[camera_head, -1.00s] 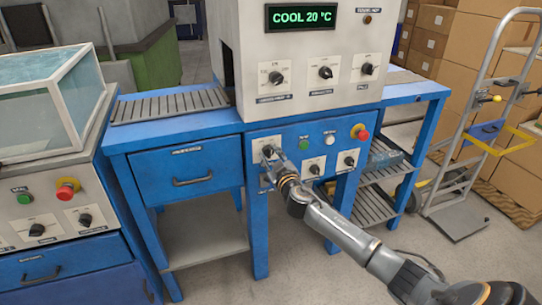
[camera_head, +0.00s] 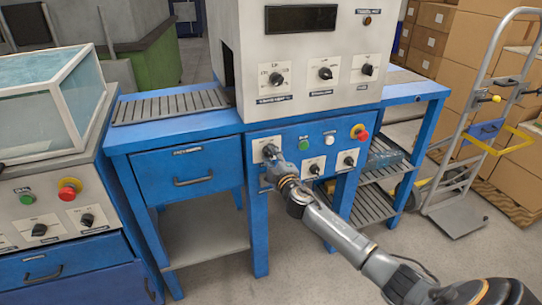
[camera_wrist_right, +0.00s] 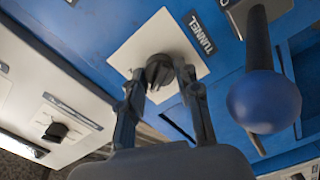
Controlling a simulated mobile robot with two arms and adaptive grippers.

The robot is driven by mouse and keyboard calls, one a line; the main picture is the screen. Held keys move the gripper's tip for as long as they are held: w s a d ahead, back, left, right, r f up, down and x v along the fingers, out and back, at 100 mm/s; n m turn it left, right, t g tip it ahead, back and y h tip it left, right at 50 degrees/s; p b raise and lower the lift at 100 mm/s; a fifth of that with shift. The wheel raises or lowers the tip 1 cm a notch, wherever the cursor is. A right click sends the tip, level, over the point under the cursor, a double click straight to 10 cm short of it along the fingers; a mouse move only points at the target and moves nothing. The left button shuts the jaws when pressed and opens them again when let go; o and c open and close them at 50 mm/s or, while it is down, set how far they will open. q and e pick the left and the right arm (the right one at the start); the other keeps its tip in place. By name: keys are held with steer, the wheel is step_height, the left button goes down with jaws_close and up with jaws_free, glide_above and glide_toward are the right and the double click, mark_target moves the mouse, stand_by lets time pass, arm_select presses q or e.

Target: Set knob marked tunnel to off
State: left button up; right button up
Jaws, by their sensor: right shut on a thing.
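The dark tunnel knob (camera_wrist_right: 158,69) sits on a white plate on the blue panel, beside a label reading TUNNEL (camera_wrist_right: 200,33) in the right wrist view. My right gripper (camera_wrist_right: 160,84) is shut on this knob, one finger on each side. In the head view my right gripper (camera_head: 271,154) reaches the knob's white plate (camera_head: 259,147) at the left of the blue front panel, and largely hides the knob. The display (camera_head: 300,18) above is dark and blank. My left gripper is not in view.
Right of the gripper are a green button (camera_head: 304,145), a white button or lamp (camera_head: 329,138), two more black knobs and a red emergency button (camera_head: 360,132). In the right wrist view a blue round-ended part (camera_wrist_right: 264,101) stands close beside the right finger. A hand truck (camera_head: 470,130) stands at right.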

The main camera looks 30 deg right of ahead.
mark_target(267, 134)
stand_by(0.4)
steer(key=o, duration=1.2)
steer(key=shift+c, duration=0.2)
steer(key=r, duration=0.5)
steer(key=shift+w+d+r, duration=0.1)
steer(key=shift+w+r, duration=0.2)
steer(key=shift+w, duration=0.1)
steer(key=r, duration=0.4)
steer(key=shift+s+r, duration=0.2)
steer(key=shift+s, duration=0.2)
